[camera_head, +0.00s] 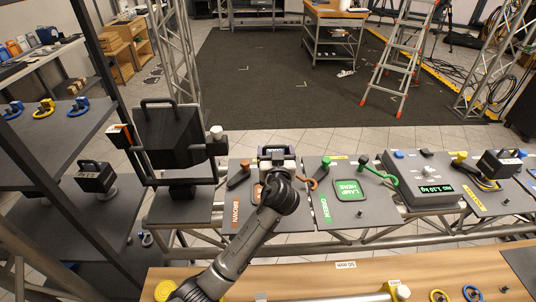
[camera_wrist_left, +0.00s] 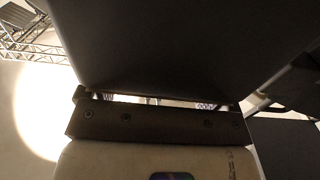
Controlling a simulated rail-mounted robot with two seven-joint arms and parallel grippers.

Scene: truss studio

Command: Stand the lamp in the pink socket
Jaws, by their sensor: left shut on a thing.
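My left gripper (camera_head: 277,155) is above the brown-labelled board (camera_head: 240,222), with its arm coming up from the bottom. It is shut on a dark thing, mostly hidden behind the hand in the head view. In the left wrist view a large dark surface (camera_wrist_left: 180,45), perhaps the lamp's housing, fills the area just beyond the gripper (camera_wrist_left: 155,122). A large black lamp-like box with a top handle (camera_head: 168,135) stands in a yoke to the left. I cannot make out a pink socket. My right gripper is not in view.
A smaller black lamp (camera_head: 95,177) is on the left shelf. A wooden bench (camera_head: 330,278) runs along the front.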

